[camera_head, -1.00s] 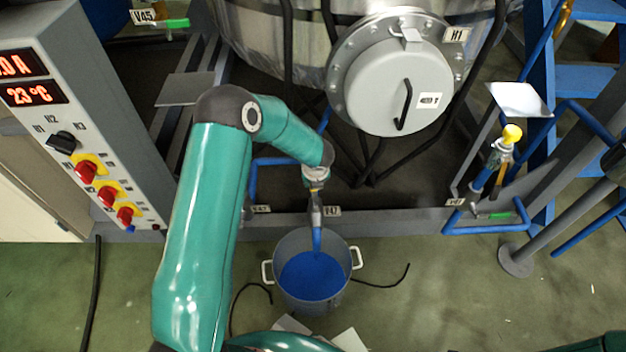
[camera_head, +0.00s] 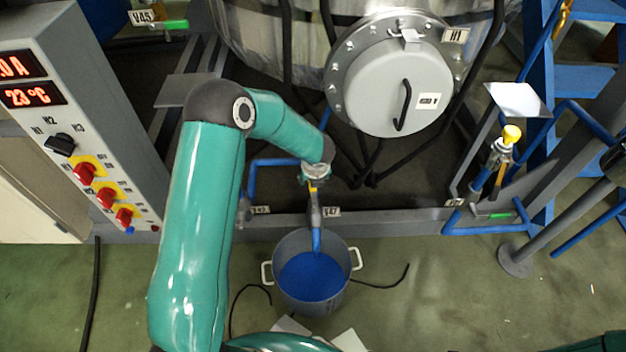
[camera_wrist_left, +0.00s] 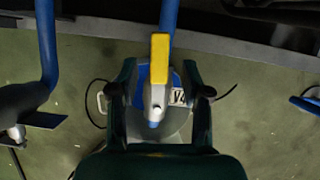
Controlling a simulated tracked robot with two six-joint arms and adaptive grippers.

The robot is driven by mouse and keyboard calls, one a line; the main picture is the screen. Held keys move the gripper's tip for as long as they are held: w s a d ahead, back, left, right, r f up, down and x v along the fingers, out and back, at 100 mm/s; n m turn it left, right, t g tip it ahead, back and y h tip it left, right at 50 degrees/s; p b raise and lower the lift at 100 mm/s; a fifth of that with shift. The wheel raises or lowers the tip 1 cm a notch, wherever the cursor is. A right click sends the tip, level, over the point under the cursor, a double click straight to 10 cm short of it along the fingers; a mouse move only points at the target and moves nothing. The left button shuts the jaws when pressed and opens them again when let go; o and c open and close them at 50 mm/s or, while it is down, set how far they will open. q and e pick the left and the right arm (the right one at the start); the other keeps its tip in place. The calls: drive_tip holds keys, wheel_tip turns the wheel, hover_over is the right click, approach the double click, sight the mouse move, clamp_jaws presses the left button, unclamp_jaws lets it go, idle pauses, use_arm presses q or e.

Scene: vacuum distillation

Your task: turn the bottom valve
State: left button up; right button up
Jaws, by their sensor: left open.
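The bottom valve shows in the left wrist view as a yellow lever (camera_wrist_left: 160,58) on a metal body with a short blue spout (camera_wrist_left: 154,124). My left gripper (camera_wrist_left: 160,82) is open, with one dark finger on each side of the valve; I cannot tell whether either finger touches it. In the head view my left forearm ends just above the valve (camera_head: 313,188), below the vessel, and the wrist hides part of it and the fingers. A tag V47 (camera_head: 331,212) is beside the valve. My right gripper is not in view.
A grey pot (camera_head: 295,245) with blue inside stands on the floor under the spout. The frame beam and blue pipe (camera_head: 252,180) are close by. The green floor in front is mostly clear.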

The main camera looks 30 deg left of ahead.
sight(315, 198)
use_arm(q)
drive_tip(key=v, duration=0.9)
drive_tip(key=shift+r, duration=0.2)
